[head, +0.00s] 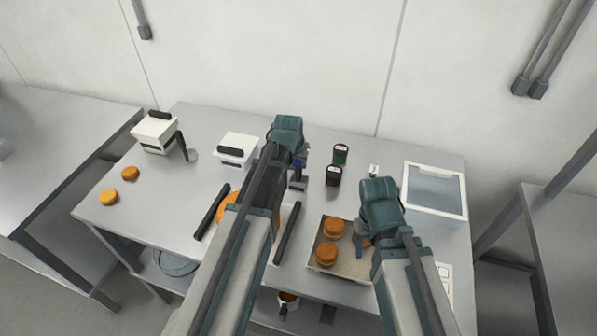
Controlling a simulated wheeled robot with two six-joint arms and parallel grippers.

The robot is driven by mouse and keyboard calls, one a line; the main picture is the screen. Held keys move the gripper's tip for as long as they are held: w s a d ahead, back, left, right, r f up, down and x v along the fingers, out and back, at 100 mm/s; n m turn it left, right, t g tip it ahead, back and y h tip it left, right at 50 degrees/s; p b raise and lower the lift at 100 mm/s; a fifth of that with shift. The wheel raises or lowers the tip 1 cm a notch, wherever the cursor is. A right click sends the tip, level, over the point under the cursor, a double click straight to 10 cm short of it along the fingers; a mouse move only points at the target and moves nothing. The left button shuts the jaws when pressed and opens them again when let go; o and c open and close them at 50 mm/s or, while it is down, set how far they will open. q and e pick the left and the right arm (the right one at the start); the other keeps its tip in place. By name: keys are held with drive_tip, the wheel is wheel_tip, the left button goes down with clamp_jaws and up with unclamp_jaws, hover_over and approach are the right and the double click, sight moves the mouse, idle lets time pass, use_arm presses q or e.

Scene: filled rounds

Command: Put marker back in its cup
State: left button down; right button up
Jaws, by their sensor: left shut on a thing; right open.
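My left gripper (298,161) is over the back middle of the table, largely hidden behind its own wrist and arm. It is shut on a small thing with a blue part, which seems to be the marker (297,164). Just below it stands a small dark holder (298,183), which looks like the cup. I cannot tell whether the marker is inside it or above it. My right gripper (363,241) is open over the tray (350,268) of filled rounds, partly hidden by its wrist.
Two dark containers (334,177) stand right of the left gripper. A white box (238,149) and a white machine (155,132) stand to the left. Orange rounds (109,197) lie at the far left. A clear-lidded white bin (435,190) is at the right.

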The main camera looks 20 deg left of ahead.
sight(298, 169)
use_arm(q)
wheel_tip(298, 169, down, 3)
drive_tip(key=shift+f+b, duration=0.1)
drive_tip(key=shift+b, duration=1.1)
use_arm(e)
wheel_tip(298, 169, down, 3)
drive_tip(key=shift+f, duration=0.1)
use_arm(q)
drive_tip(key=c, duration=0.7)
unclamp_jaws()
drive_tip(key=shift+o, duration=0.2)
